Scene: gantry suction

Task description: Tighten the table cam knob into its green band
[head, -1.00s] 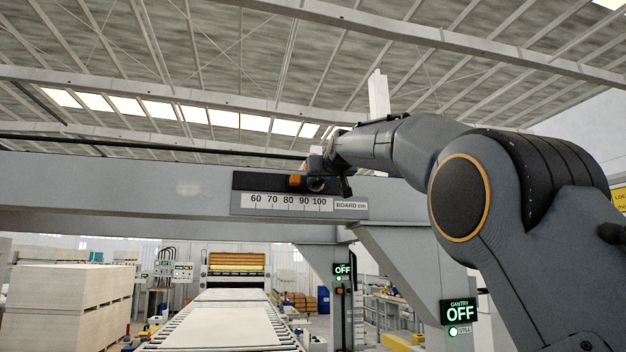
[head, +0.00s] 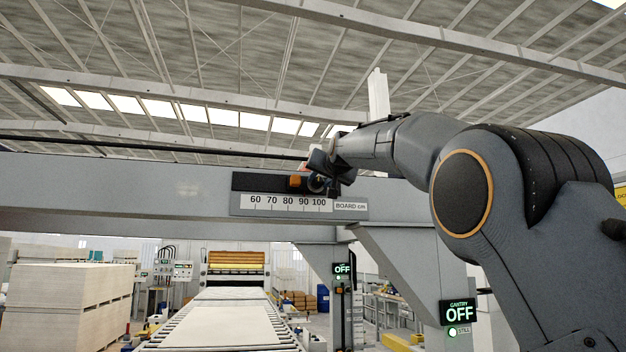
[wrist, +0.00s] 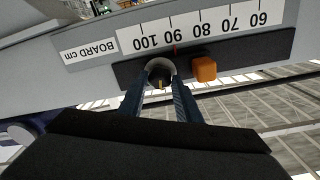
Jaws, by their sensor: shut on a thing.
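My gripper (head: 317,184) is at the dark slot on the gantry beam, above the board scale. In the wrist view my gripper (wrist: 160,84) has its two blue fingers on either side of a round knob (wrist: 159,69) with a dark centre and a light rim, shut on it. In the head view the knob is mostly hidden by my wrist. An orange block (wrist: 204,69) sits beside the knob in the slot; it also shows in the head view (head: 295,181). I cannot make out a green band.
The scale (wrist: 190,32), marked 60 to 100, runs along the slot and looks upside down in the wrist view. A red mark (wrist: 174,48) stands near 90. A gantry sign (head: 459,313) reads OFF. A roller conveyor (head: 232,325) and stacked boards (head: 68,305) are below.

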